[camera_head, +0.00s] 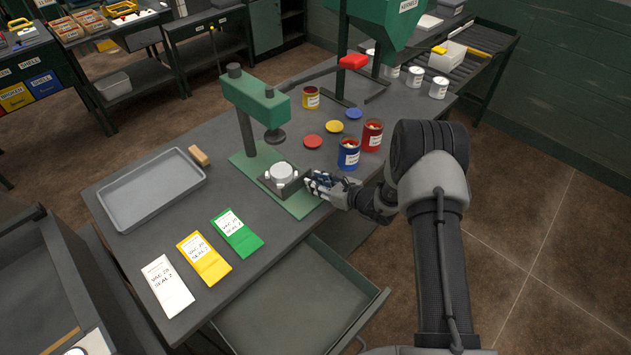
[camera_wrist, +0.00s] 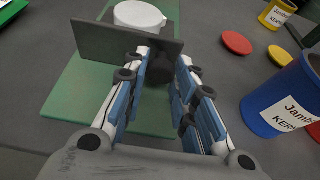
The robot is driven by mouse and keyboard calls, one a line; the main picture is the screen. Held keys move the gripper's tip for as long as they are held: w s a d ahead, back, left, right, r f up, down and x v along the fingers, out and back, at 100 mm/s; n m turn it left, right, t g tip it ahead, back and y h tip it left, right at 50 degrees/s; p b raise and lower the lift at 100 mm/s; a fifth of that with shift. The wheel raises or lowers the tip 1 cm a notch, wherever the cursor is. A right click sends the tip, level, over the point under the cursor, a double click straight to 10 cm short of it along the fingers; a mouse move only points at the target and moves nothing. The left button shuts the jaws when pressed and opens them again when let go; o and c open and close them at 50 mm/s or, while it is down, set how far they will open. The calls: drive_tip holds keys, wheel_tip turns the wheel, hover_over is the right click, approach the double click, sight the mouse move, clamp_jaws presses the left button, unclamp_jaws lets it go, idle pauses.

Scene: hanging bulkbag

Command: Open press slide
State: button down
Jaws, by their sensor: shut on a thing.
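The green press (camera_head: 258,110) stands on the table with its dark ram above a small slide. The slide (camera_head: 270,182) is a dark plate with a white round piece (camera_head: 282,172) on it, over the green base (camera_head: 301,203). In the wrist view the slide's dark upright front plate (camera_wrist: 110,42) hides part of the white piece (camera_wrist: 138,15). My gripper (camera_head: 314,183) is at the slide's right front side. In the wrist view its blue-padded fingers (camera_wrist: 158,80) are around the dark round knob (camera_wrist: 161,68) on the front plate, shut on it.
A blue can (camera_head: 348,154) and a red can (camera_head: 372,135) stand close to the right of my gripper. A grey tray (camera_head: 128,217) and three labelled cards lie at the left. An open drawer (camera_head: 300,310) juts out below the table's front edge.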

drive_tip(key=s+d, duration=0.8)
drive_tip(key=shift+s+d, duration=0.15)
drive_tip(key=shift+d, duration=0.05)
drive_tip(key=c, duration=1.3)
unclamp_jaws()
drive_tip(key=v, duration=1.2)
drive_tip(key=shift+f, duration=0.1)
